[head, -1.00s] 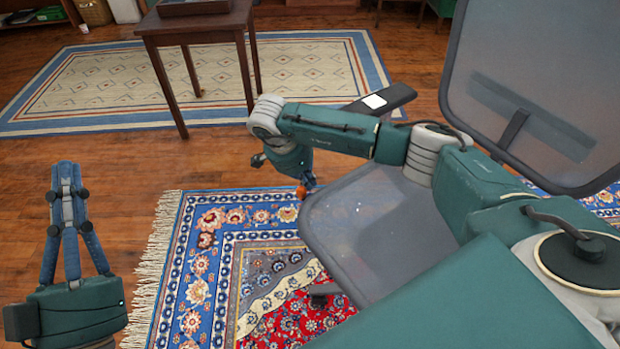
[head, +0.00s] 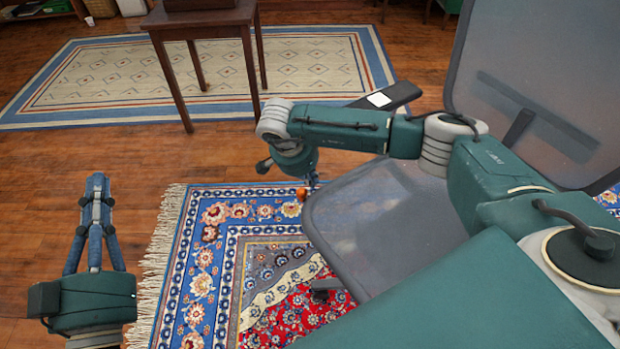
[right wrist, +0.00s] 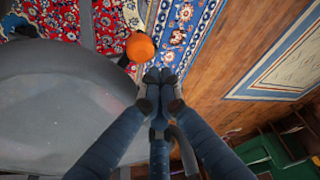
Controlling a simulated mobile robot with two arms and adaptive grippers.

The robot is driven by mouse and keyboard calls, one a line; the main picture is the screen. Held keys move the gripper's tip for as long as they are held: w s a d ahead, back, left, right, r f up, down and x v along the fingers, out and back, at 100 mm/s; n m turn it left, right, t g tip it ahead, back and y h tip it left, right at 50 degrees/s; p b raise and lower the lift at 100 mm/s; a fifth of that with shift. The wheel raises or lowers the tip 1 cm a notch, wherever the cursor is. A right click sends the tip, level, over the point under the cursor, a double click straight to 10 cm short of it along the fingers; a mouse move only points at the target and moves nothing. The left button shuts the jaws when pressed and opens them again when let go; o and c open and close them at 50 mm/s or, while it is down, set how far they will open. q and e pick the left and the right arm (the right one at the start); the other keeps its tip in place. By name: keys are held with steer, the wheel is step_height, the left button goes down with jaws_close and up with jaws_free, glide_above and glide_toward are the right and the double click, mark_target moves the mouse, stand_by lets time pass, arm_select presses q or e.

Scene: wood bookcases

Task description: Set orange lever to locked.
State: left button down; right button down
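The orange lever (head: 302,193) shows as a small orange knob at the left edge of the grey office chair seat (head: 375,215). In the right wrist view the orange lever (right wrist: 140,47) sticks out beside the seat edge, up and left of my fingertips. My right gripper (right wrist: 162,76) has its blue fingers drawn together at the tips, with nothing seen between them. It appears apart from the lever. In the head view it is mostly hidden near the lever. My left gripper (head: 97,180) is shut and empty, low at the left above the wood floor.
The chair's armrest (head: 388,96) and tilted mesh back (head: 560,70) stand close to my right arm. A patterned rug (head: 205,255) lies under the chair. A dark wooden table (head: 200,20) stands behind on a pale rug (head: 90,85). Open floor lies at left.

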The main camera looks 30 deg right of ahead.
steer(key=v, duration=1.2)
steer(key=shift+d, duration=0.3)
